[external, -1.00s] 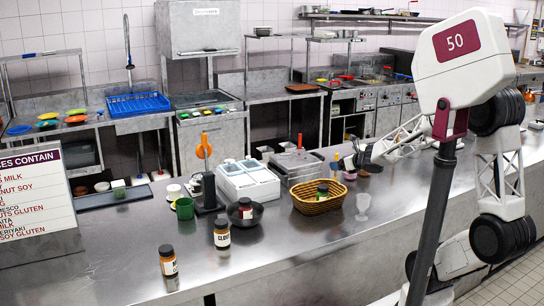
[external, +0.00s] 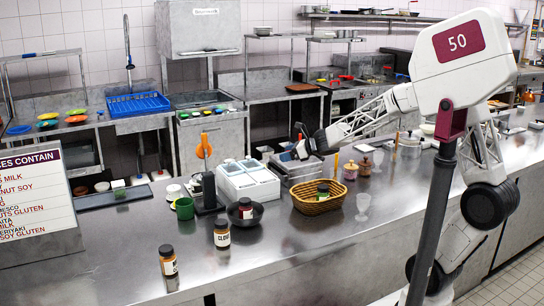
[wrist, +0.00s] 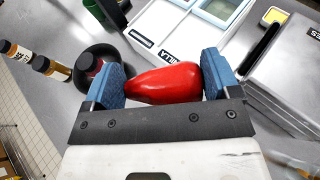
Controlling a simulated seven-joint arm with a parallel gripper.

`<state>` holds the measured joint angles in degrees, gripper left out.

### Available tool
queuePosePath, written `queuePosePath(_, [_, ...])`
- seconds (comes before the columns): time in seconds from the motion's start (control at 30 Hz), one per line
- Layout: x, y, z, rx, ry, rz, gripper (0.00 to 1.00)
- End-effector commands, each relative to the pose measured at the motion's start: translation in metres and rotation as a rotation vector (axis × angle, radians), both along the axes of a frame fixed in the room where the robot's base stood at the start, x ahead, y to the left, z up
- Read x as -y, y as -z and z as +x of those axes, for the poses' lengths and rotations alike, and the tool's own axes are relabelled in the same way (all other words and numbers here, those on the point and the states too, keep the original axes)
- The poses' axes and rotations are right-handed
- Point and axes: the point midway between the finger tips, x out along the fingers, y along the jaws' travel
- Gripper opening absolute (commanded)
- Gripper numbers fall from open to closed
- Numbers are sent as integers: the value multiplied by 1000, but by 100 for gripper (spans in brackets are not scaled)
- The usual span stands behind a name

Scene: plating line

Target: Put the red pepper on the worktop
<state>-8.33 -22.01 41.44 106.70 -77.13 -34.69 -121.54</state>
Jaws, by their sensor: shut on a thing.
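The red pepper (wrist: 165,84) is between the two blue pads of my gripper (wrist: 160,85) in the wrist view. My gripper is shut on it, with a pad against each end. In the external view my gripper (external: 305,142) is above the worktop (external: 285,240), behind the wicker basket and beside the white containers. The pepper cannot be made out in the external view. The worktop is a long steel counter with bare areas at its front.
A wicker basket (external: 318,203) holding a jar, a clear glass (external: 363,206), a dark bowl (external: 257,214) with a jar in it, a green cup (external: 184,208) and white containers (external: 248,182) stand on the worktop. Two bottles (external: 222,234) (external: 168,261) stand near its front left.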

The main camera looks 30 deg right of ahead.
Motion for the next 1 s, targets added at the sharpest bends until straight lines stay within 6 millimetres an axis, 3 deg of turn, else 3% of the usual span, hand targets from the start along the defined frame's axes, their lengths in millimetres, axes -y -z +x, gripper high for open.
queuePosePath(0.53, [-149, -10, 18, -1, -309, 0, 60])
queuePosePath(1.0, [-280, -6, 7, -1, -572, 0, 60])
